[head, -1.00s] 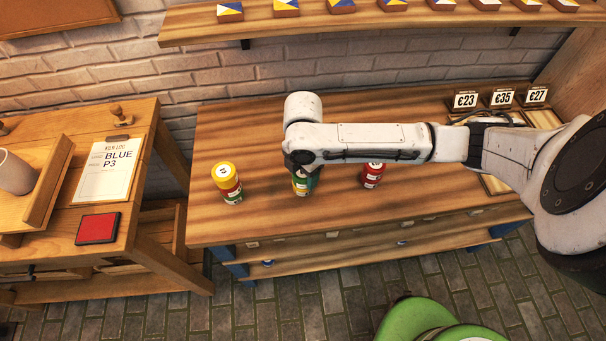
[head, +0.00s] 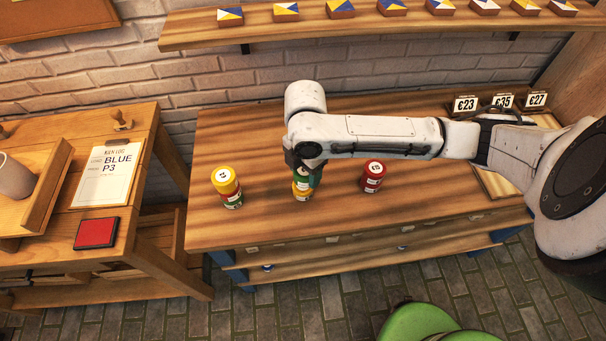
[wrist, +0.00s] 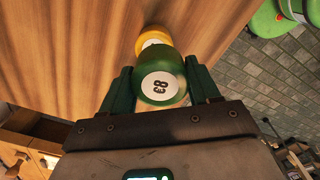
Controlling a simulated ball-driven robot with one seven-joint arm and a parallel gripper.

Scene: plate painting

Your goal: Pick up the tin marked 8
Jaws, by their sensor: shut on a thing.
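A green tin (wrist: 163,82) has a round white label that shows an 8 and a second character, turned upside down in the wrist view. My gripper (wrist: 163,88) is shut on it, one finger on each side. A yellow tin (wrist: 152,40) shows just past it. In the head view my gripper (head: 302,164) holds the green tin (head: 301,174) over the yellow tin (head: 301,194) on the wooden counter. I cannot tell whether the two tins still touch.
A stack with a yellow tin (head: 225,180) on top stands to the left, and a red tin stack (head: 372,176) to the right. Price signs (head: 500,101) stand at the back right. A tile shelf (head: 400,25) runs above. The counter's front is clear.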

